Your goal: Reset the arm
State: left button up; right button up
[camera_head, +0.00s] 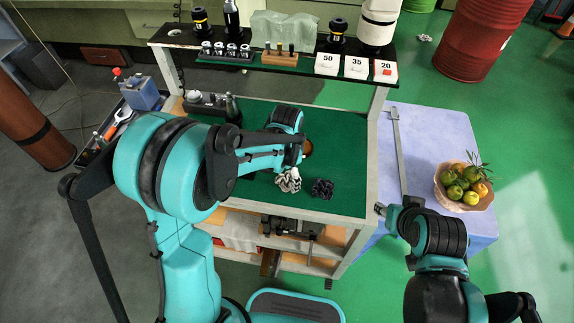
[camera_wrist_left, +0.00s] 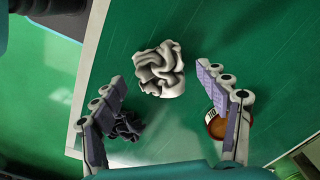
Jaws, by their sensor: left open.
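My left arm reaches in from the left over the green cart top (camera_head: 345,150). My left gripper (camera_wrist_left: 165,98) shows in the left wrist view with its two fingers wide apart and nothing between them. Its fingers are mostly hidden behind the wrist in the head view. A white-grey crumpled piece (camera_head: 288,181) lies on the top below the wrist; it also shows in the left wrist view (camera_wrist_left: 160,70). A dark crumpled piece (camera_head: 322,188) lies to its right. My right arm is at the lower right, beside the cart; whether its gripper is open is unclear.
An amber round object (camera_wrist_left: 216,124) with a label is close to one left finger. The raised shelf (camera_head: 215,43) at the back holds number blocks (camera_head: 356,67), a wooden holder (camera_head: 279,58) and metal cylinders. A fruit basket (camera_head: 464,186) stands on the pale blue table (camera_head: 425,145) at right.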

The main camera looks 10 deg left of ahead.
pick_arm(q)
notch_tip(320, 180, up, 10)
jog(key=shift+r, duration=0.25)
jog(key=s+a+n+t+b, duration=0.1)
jog(key=s+a+n+t, duration=0.2)
jog(key=s, duration=0.4)
jog(key=s+a+r+n+t+b, duration=0.1)
jog(key=s+a+n+t, duration=0.3)
jog(key=s+a+n, duration=0.1)
jog(key=shift+s+r+n, duration=0.25)
jog(key=shift+s+n, duration=0.65)
jog(key=shift+n, duration=0.1)
